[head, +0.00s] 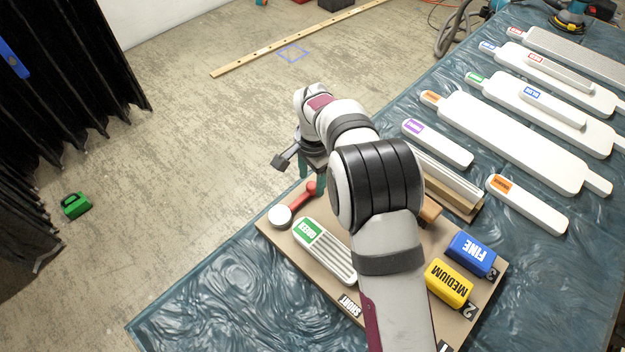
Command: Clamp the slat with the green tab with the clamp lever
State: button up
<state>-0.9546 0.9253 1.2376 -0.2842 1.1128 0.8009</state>
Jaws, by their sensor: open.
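The slat with the green tab (333,257) is white and grooved, marked GREEN, and lies on a tan board (276,237) left of my arm. The clamp lever (301,196) is red, with a white round disc (280,216) at its lower left end and a red knob at its upper right end. It lies beyond the slat's green end; I cannot tell whether the disc touches the slat. My gripper (311,181) is open at the lever's knob end, its fingers partly hidden by the wrist. I cannot tell whether they touch the knob.
A blue FINE block (470,254) and a yellow MEDIUM block (449,284) stand on the board right of my arm. A wooden holder (452,193) is partly hidden behind my arm. Several white pieces, including an orange-tabbed one (530,207), lie at the right. The table's left part is clear.

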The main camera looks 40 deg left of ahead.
jog(key=shift+f, duration=0.95)
grip_shut()
dwell(0.7)
